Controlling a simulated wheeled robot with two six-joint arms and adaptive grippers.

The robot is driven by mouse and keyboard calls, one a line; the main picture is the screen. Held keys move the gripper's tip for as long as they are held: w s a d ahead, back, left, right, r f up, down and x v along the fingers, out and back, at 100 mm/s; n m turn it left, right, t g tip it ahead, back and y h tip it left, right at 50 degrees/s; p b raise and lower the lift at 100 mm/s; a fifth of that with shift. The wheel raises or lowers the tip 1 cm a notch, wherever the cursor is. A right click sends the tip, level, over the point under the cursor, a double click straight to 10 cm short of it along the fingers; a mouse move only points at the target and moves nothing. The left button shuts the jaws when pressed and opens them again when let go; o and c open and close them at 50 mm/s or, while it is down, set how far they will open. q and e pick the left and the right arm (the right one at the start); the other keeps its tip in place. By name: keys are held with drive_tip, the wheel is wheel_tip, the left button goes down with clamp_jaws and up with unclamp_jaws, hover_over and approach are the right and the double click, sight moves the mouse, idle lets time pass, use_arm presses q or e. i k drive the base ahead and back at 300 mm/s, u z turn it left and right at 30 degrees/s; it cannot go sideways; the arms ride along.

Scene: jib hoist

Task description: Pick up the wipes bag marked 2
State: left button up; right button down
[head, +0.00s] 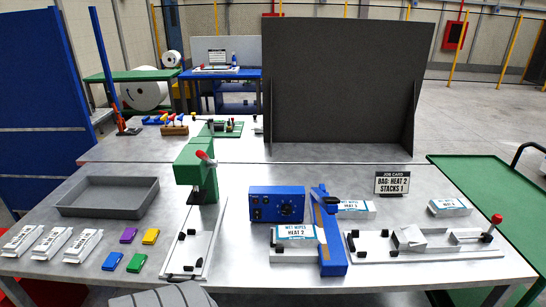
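A similar labelled bag (354,207), whose number looks like 3, lies behind the bar to the right. Another (450,207) lies at the far right, its number too small to read. The job card (392,184) reads "BAG: HEAT 2, STACKS 1". Neither of my grippers is in view.
A blue control box (277,204) and green press (197,175) stand mid-table. A white fixture (425,242) with a red knob lies right. Left are an empty grey tray (108,196), white packs (52,243) and coloured blocks (112,262). A dark panel (345,80) stands behind.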

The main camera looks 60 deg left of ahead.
sight(286, 237)
drive_tip(key=u, duration=1.45)
